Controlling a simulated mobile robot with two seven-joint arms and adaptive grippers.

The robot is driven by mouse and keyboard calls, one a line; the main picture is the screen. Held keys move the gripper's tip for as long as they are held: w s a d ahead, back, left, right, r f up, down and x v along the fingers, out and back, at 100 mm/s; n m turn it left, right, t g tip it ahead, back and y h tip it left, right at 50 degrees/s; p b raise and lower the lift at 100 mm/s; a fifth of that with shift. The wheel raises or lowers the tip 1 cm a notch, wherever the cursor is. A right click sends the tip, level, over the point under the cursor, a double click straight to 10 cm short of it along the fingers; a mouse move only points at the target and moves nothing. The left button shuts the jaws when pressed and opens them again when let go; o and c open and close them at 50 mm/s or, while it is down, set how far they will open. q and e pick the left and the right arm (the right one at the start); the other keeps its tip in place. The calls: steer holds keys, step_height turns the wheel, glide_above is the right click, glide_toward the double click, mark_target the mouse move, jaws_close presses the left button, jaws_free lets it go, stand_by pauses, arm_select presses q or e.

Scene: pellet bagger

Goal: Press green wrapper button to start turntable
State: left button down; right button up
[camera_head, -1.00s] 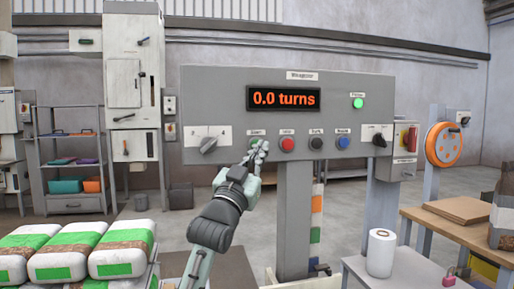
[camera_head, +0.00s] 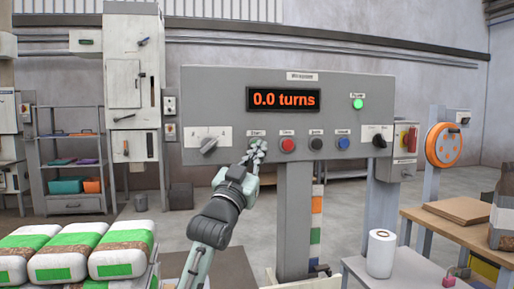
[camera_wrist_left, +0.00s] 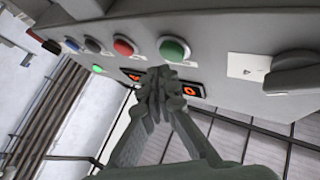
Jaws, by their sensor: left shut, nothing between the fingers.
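The grey control panel (camera_head: 220,95) faces me, and its orange display (camera_head: 283,99) reads 0.0 turns. The green button (camera_wrist_left: 174,49) shows clearly in the left wrist view, just above the fingertips. In the head view my fingers cover most or all of it. My left gripper (camera_head: 257,150) is shut and empty, with its tips pointing up at the panel; it also shows in the left wrist view (camera_wrist_left: 160,78). I cannot tell whether the tips touch the button. My right gripper is not in view.
A red button (camera_head: 288,145), a black button (camera_head: 316,143) and a blue button (camera_head: 342,143) sit right of the green one. A grey knob (camera_head: 208,146) is at left, a black knob (camera_head: 379,141) at right. Wrapped bags (camera_head: 122,250) are stacked lower left.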

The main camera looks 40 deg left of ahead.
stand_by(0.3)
arm_select(q)
steer(key=shift+w+a, duration=0.1)
steer(key=shift+w+a, duration=0.2)
steer(key=shift+a, duration=0.05)
stand_by(0.3)
